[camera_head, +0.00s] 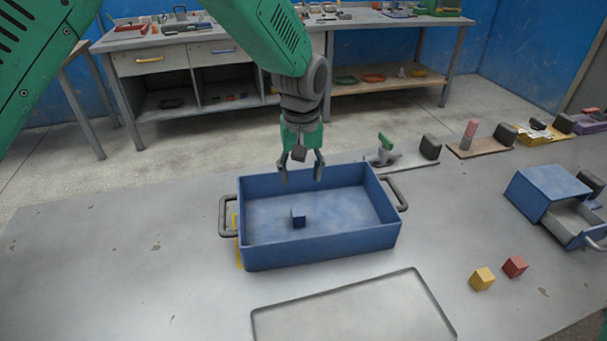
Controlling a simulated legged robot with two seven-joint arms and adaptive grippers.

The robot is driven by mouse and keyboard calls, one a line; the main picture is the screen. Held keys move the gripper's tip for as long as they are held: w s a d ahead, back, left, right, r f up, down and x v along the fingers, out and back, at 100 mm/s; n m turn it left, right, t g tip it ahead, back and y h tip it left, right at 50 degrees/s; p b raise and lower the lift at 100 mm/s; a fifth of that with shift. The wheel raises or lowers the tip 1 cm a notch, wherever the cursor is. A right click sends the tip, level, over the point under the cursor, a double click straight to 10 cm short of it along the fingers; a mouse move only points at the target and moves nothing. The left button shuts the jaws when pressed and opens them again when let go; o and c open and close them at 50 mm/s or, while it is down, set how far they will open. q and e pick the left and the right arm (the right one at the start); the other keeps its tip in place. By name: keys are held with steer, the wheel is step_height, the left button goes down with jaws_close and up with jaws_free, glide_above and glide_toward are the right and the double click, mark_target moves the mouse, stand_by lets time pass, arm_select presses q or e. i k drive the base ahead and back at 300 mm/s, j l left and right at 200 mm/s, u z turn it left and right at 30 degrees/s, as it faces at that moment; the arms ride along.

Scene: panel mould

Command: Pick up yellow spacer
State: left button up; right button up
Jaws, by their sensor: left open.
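A small yellow cube (482,279), which I take as the yellow spacer, rests on the grey table at the lower right. A red cube (515,266) lies just to its right, slightly farther back. My right gripper does not show.
A shallow grey tray (345,318) lies in front of the bin. A blue box with an open drawer (547,193) stands at the right. Several tools on boards line the back edge. The table left of the bin is clear, and some room surrounds the cubes.

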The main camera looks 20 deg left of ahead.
mark_target(482, 279)
steer(key=k, duration=1.5)
